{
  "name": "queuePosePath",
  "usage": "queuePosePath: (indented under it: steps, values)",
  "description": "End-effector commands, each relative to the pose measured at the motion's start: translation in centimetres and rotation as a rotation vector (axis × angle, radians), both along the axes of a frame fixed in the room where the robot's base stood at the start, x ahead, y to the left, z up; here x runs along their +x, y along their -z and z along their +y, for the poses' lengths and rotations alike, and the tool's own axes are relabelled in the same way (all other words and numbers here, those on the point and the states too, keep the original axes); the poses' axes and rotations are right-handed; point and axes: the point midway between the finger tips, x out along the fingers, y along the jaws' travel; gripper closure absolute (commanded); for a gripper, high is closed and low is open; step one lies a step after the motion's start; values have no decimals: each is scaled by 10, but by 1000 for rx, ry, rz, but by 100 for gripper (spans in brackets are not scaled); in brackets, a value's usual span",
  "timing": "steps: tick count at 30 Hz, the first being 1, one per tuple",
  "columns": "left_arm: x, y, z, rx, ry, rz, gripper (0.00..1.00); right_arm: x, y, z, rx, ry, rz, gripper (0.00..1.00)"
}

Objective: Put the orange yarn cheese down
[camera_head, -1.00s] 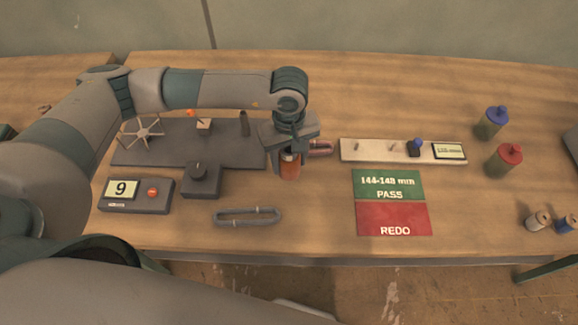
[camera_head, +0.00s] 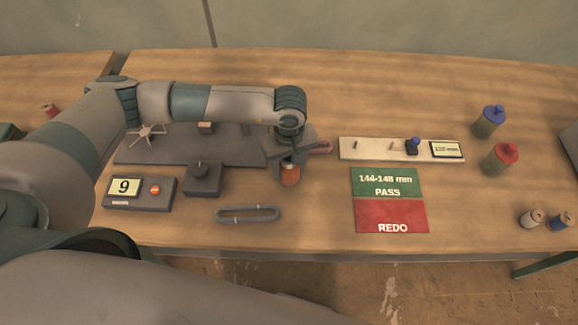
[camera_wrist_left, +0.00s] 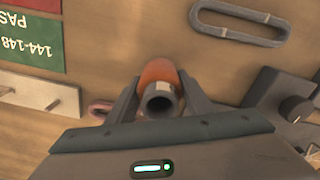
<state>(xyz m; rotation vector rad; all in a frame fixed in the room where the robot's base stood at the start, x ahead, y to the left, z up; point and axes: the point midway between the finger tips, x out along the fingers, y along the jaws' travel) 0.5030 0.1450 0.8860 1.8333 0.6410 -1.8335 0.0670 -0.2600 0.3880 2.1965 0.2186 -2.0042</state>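The orange yarn cheese (camera_head: 290,177) is a small orange roll on a grey tube. My left gripper (camera_head: 289,168) points down around it, with one finger on each side, and looks shut on it. In the left wrist view the orange cheese (camera_wrist_left: 158,72) shows between the fingertips of my left gripper (camera_wrist_left: 160,88), its tube end facing the camera. It is low over the wooden table; I cannot tell whether its base touches. My right gripper is not in view.
Left of the cheese are a dark base plate (camera_head: 225,154), a knob box (camera_head: 202,180) and a counter box (camera_head: 139,193). A grey oval loop (camera_head: 248,214) lies in front. The green and red card (camera_head: 389,201) and white gauge board (camera_head: 380,149) are to the right. Bare table lies between loop and card.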

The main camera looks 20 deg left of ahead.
Motion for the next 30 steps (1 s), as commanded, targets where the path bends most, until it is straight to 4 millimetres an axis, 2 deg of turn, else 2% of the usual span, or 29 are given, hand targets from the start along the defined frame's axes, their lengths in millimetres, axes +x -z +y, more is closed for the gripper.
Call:
queuePosePath:
  steps: [1,2,3,17,18,23,30]
  values:
    - [0,0,0,0,0,0,44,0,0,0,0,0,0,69]
    - [0,0,0,0,0,0,37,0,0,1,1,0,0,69]
    - [0,0,0,0,0,0,35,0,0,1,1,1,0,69]
    - [0,-5,0,0,0,0,35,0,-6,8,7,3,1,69]
    - [1,-5,0,-1,0,-2,35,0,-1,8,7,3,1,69]
    - [2,-23,0,-3,1,-5,35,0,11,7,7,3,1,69]
    - [2,-65,0,-1,1,-6,35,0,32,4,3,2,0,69]
